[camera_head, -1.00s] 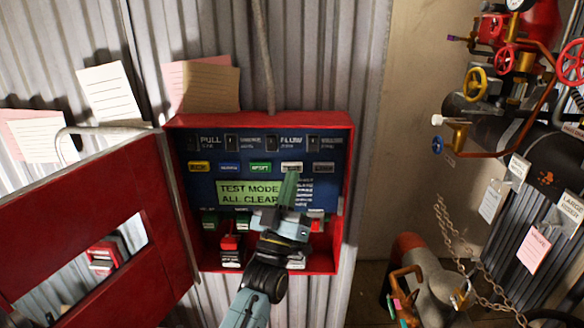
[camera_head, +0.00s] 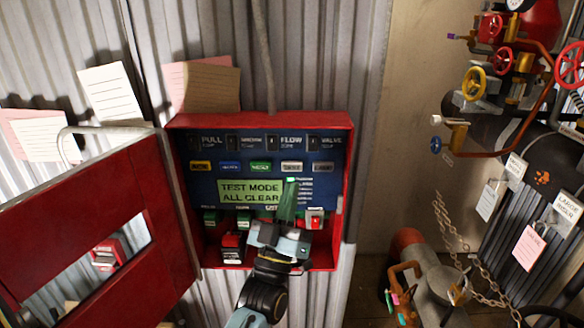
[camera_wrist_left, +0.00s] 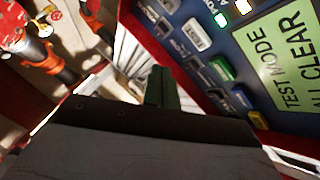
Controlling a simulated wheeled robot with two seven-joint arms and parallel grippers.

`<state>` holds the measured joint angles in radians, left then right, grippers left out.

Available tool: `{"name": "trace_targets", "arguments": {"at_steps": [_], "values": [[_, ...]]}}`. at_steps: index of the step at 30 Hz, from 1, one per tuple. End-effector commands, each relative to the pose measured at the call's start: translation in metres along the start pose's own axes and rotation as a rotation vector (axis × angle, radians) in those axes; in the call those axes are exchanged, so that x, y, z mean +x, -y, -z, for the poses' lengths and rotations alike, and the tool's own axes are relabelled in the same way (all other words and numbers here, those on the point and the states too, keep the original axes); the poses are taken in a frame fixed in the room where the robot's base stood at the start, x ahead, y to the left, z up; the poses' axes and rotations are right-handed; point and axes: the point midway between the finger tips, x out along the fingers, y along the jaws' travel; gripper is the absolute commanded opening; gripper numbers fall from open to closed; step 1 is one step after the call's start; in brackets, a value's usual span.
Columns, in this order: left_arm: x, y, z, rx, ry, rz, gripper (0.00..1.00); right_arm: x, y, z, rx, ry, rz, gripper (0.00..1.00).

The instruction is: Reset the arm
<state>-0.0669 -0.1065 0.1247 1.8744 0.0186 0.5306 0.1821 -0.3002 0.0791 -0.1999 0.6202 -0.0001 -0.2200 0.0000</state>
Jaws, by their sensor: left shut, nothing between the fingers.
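My left gripper (camera_head: 287,203) is in front of the lower part of the open red control panel (camera_head: 344,160). Its green fingers are together with nothing between them, pointing up over the right end of the display (camera_head: 238,192). The display reads "TEST MODE ALL CLEAR". In the left wrist view the shut fingers (camera_wrist_left: 161,88) show beside the panel face, with the display (camera_wrist_left: 292,65) at the right. The gripper hides part of the panel's lower row. My right gripper is not in view.
The panel's red door (camera_head: 105,185) hangs open to the left. A small red switch (camera_head: 314,218) sits at the panel's lower right. Red and yellow valve wheels (camera_head: 473,84), pipes and a chain (camera_head: 460,245) are at the right. Bare wall (camera_head: 405,150) lies between.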

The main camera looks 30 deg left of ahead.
Motion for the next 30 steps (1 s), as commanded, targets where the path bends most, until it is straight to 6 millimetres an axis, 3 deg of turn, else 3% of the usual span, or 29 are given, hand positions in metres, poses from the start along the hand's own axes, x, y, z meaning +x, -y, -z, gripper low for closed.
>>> {"name": "trace_targets", "arguments": {"at_steps": [11,14,16,20,23,27,30], "values": [[-0.001,0.0,-0.003,0.0,0.006,0.0,0.0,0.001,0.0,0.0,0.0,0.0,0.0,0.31],[-0.012,0.002,-0.023,0.004,0.058,0.001,0.0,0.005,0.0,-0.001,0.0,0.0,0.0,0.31],[-0.029,0.005,-0.052,0.009,0.137,0.002,0.0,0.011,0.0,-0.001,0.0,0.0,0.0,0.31],[-0.085,0.013,-0.127,0.028,0.352,0.003,0.0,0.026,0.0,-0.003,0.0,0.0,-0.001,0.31],[-0.139,0.019,-0.182,0.048,0.533,0.0,0.0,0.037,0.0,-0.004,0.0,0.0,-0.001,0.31],[-0.226,0.03,-0.247,0.082,0.781,-0.008,0.0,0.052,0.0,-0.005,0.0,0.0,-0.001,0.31],[-0.294,0.039,-0.283,0.109,0.956,-0.017,0.0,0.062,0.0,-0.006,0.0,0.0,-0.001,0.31]]}}
